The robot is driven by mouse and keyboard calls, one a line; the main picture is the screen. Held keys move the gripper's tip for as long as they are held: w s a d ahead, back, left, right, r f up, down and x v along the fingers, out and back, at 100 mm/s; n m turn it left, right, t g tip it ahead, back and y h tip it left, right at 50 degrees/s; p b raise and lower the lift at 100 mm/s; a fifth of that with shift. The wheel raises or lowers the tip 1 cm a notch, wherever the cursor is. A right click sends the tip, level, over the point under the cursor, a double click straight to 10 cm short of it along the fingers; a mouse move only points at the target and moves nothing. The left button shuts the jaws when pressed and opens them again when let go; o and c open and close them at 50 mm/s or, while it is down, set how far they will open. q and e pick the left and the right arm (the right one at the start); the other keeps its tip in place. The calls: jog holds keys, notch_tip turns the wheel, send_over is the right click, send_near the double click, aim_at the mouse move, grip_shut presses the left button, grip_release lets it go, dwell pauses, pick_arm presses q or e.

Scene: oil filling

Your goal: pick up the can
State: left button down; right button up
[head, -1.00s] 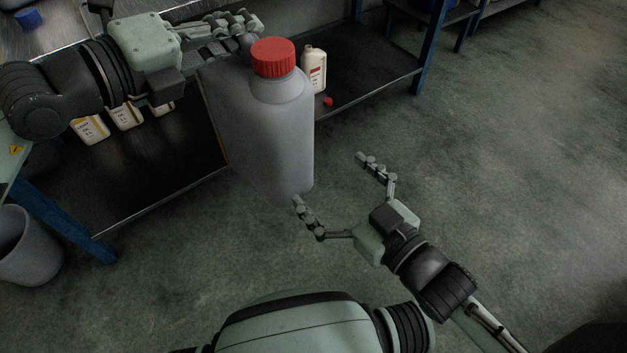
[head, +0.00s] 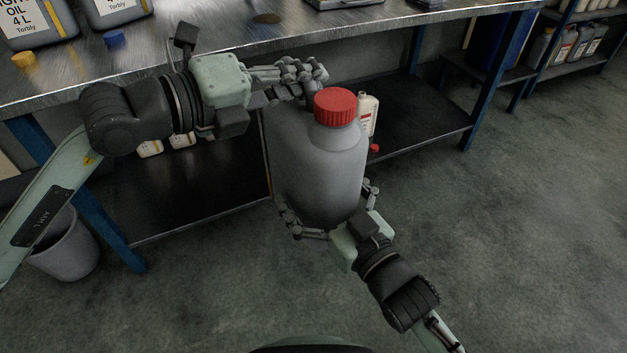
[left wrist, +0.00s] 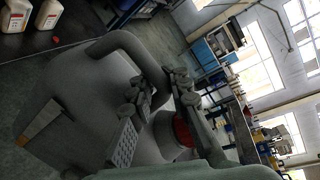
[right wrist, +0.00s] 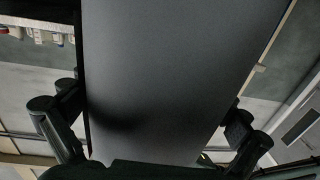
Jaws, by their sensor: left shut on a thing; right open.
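The can is a large grey canister (head: 320,165) with a red cap (head: 335,106), held upright in front of the workbench. In the left wrist view its body (left wrist: 75,105) and looped handle (left wrist: 135,48) show. My left gripper (head: 312,75) is shut on the handle, behind the cap; in the left wrist view its fingers (left wrist: 165,100) lie around the handle. My right gripper (head: 332,212) is open at the can's lower end, one finger on each side. In the right wrist view the can's grey wall (right wrist: 165,75) fills the space between the fingers; contact is unclear.
A grey bin (head: 68,248) stands at left. The floor at right is clear.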

pick_arm(q)
jog(key=shift+r, duration=0.3)
pick_arm(e)
jog(key=shift+w+a, duration=0.2)
jog(key=shift+w, duration=0.2)
